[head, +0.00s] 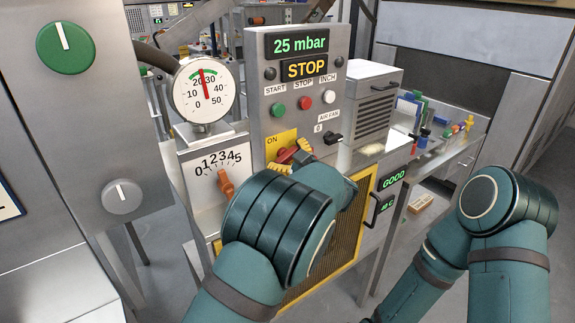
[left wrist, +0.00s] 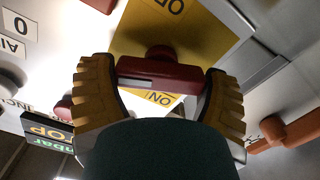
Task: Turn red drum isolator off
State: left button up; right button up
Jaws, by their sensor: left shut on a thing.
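The red drum isolator (head: 287,155) is a red handle on a yellow plate (head: 274,146) on the front of the grey control panel. In the left wrist view the red handle (left wrist: 160,72) lies as a bar between the two yellow ribbed fingertips (left wrist: 160,85). The yellow plate (left wrist: 140,35) there shows ON near the gripper and part of another word at the far edge. My right arm shows at the right, but its gripper is out of view.
Above the isolator are START, STOP and INCH buttons (head: 304,102), an air fan switch (head: 333,138) and a display (head: 304,69) reading STOP. An orange pointer (head: 226,184) on a numbered scale and a pressure gauge (head: 203,90) stand close at left. A bench (head: 455,150) is at right.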

pick_arm(q)
jog(key=n+b, duration=0.5)
jog(key=f+n+b, duration=0.1)
jog(key=n+b, duration=0.1)
jog(key=b, duration=0.1)
jog(key=n+b, duration=0.3)
jog(key=shift+s+n+b, duration=0.1)
jog(key=shift+n+b, duration=0.25)
jog(key=shift+n, duration=0.05)
jog(key=shift+r+n+b, duration=0.15)
jog(key=shift+n+b, duration=1.05)
jog(key=shift+n, duration=0.1)
pick_arm(e)
notch_tip(320, 180, down, 15)
jog(key=s, duration=0.1)
jog(key=shift+a, duration=0.15)
jog(key=shift+f, duration=0.1)
pick_arm(q)
jog(key=o, duration=1)
jog(key=shift+r, duration=0.1)
